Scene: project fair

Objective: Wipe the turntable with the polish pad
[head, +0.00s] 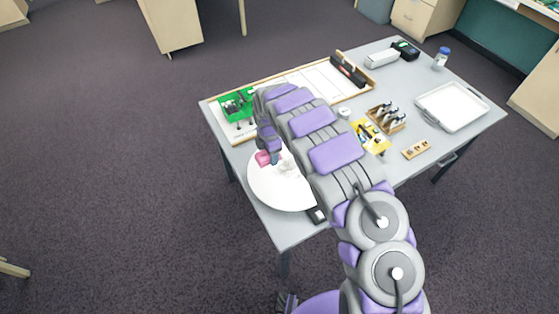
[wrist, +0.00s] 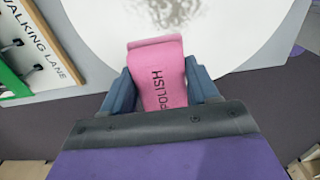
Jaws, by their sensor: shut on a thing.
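The turntable (head: 265,189) is a round white disc on the near left part of the grey table. In the wrist view the turntable (wrist: 245,35) fills the top, with a grey-brown smudged patch near its middle. My gripper (head: 269,158) is over the disc's upper left part, pointing down. It is shut on the pink polish pad (wrist: 162,80), which is marked "POLISH". The pad (head: 262,158) also shows small in the head view. I cannot tell whether the pad touches the disc. My arm hides part of the disc's right side.
A wooden-edged board (head: 330,87) with a green piece (head: 236,104) lies behind the turntable. To the right are a yellow card (head: 370,136), a wooden rack (head: 386,118), a small wooden block (head: 416,149) and a white tray (head: 452,106). A dark object (head: 316,215) sits by the disc's near edge.

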